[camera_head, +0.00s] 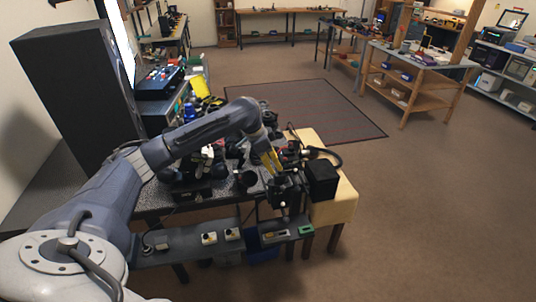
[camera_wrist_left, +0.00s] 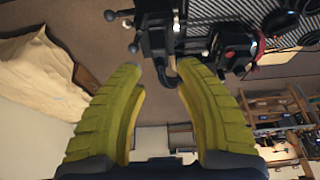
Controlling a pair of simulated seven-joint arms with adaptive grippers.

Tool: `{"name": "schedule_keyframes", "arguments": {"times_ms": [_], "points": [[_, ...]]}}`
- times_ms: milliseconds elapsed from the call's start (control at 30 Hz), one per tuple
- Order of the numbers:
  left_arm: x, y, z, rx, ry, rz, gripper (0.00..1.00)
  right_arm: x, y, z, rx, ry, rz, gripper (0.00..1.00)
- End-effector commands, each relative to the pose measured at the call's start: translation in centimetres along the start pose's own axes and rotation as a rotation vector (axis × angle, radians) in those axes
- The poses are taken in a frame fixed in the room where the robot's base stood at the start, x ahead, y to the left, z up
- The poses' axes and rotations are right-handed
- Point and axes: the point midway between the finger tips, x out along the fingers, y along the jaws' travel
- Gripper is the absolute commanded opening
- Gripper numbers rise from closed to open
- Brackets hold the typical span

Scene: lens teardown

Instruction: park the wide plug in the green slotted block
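My left gripper (camera_head: 271,162) has ribbed yellow fingers and hangs over the right end of the cluttered workbench, close above black equipment. In the left wrist view its fingers (camera_wrist_left: 157,82) are spread apart with nothing between them. Beyond the fingertips are a black device (camera_wrist_left: 157,35) with silver knobs and a curved black cable. A small green block (camera_head: 306,229) sits at the right end of the grey front ledge; its slot is too small to make out. I cannot pick out the wide plug for certain. My right gripper is not in view.
The grey front ledge (camera_head: 185,251) carries small pale pieces (camera_head: 209,239). A black box (camera_head: 322,179) stands on the pale yellow table (camera_head: 342,205) right of my gripper. Dark equipment crowds the workbench. The floor to the right is clear.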

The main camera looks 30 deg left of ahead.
Motion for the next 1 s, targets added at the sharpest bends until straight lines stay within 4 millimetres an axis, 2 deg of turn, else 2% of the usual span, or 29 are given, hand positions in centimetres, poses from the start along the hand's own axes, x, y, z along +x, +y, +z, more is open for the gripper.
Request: {"name": "schedule_keyframes", "arguments": {"times_ms": [200, 400, 633, 1000], "points": [[3.5, 0.1, 0.0, -0.001, -0.001, 0.002, 0.33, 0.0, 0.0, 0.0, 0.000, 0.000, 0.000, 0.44], [5.5, 0.0, 0.0, -0.002, 0.001, 0.001, 0.33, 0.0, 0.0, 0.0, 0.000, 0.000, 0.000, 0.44], [6.8, 0.0, 0.0, 0.000, 0.000, 0.000, 0.33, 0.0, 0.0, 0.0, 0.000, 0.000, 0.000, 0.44], [7.0, 0.0, 0.0, 0.000, 0.000, 0.000, 0.33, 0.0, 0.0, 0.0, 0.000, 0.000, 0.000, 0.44]]}}
